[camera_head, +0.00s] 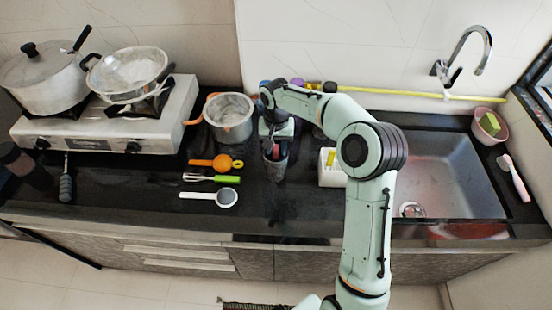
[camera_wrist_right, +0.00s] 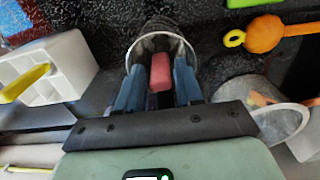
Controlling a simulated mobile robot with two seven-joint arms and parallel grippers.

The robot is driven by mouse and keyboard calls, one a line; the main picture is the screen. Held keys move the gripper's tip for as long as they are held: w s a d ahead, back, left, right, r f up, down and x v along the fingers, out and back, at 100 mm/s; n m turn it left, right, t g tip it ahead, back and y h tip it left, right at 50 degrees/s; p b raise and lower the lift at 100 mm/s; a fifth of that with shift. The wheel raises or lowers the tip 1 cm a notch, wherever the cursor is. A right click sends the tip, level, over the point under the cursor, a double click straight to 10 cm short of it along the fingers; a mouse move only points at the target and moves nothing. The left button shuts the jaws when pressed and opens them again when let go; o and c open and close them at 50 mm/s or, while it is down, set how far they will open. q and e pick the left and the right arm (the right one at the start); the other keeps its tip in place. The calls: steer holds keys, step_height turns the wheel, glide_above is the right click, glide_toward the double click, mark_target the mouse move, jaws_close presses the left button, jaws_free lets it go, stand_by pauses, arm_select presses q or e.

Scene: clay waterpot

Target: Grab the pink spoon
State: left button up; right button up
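The pink spoon's handle (camera_wrist_right: 160,72) stands up out of a round metallic holder (camera_wrist_right: 176,27) in the right wrist view; the rest of it is hidden inside. In the head view this holder (camera_head: 275,168) stands on the dark counter below my right gripper (camera_head: 275,148). In the wrist view, the two blue fingers of my right gripper (camera_wrist_right: 159,85) stand apart, one on each side of the handle, with a narrow gap showing. My left gripper is not in view.
A metal pot (camera_head: 229,118) stands just left of the holder. An orange ladle (camera_head: 212,163), a green-handled whisk (camera_head: 213,179) and a white strainer (camera_head: 222,197) lie further left. A white box (camera_head: 329,172) and the sink (camera_head: 455,175) are to the right.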

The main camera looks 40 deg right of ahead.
steer(key=shift+f, duration=0.7)
jaws_close()
